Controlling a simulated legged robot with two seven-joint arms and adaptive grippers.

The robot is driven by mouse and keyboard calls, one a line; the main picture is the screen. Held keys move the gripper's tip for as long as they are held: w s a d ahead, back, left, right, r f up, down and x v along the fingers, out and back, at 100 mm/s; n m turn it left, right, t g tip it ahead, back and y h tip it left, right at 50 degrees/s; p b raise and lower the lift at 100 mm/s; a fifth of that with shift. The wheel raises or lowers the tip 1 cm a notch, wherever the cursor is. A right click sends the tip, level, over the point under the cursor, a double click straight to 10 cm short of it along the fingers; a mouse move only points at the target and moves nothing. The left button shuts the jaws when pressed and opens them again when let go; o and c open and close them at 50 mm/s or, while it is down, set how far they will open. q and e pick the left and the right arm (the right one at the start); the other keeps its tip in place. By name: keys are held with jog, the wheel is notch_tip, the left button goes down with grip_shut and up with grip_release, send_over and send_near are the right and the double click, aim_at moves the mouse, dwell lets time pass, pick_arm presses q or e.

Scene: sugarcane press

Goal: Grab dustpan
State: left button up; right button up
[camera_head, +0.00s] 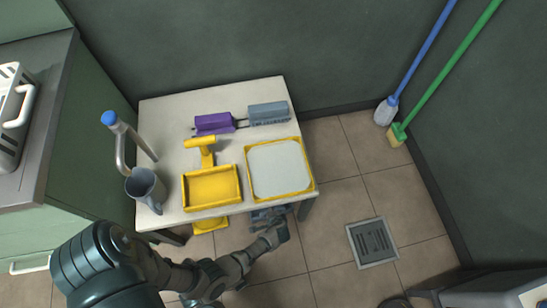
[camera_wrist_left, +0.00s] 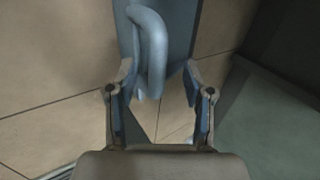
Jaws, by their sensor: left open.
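A yellow dustpan-like pan (camera_head: 212,188) with a handle at its back lies on the white table. My left gripper (camera_head: 284,230) is low by the table's front edge, to the right of that pan and apart from it. A blue-grey object (camera_head: 268,214) is beside the gripper, partly hidden under the table edge. In the left wrist view my left gripper (camera_wrist_left: 160,88) is open. A blue-grey object with a curved handle (camera_wrist_left: 150,45) shows between and beyond the fingers; I cannot tell whether they touch it. My right gripper is not in view.
The white table (camera_head: 170,120) also holds a grey jug (camera_head: 146,188), a purple block (camera_head: 213,123), a blue-grey block (camera_head: 268,112) and a yellow-rimmed tray (camera_head: 249,172). Another yellow thing (camera_head: 210,225) is below the front edge. Tiled floor around the drain (camera_head: 372,242) is clear.

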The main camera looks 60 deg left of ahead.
pick_arm(q)
jog(key=f, duration=0.1)
jog(key=a+f+b, duration=0.1)
jog(key=f, duration=0.1)
jog(key=shift+s+a+f+b, duration=0.15)
jog(key=shift+a+f+b, duration=0.05)
jog(key=shift+f+b, duration=0.1)
jog(key=shift+a+f, duration=0.15)
jog(key=shift+f, duration=0.05)
jog(key=shift+w+r, duration=0.3)
jog(key=shift+w, duration=0.1)
grip_shut()
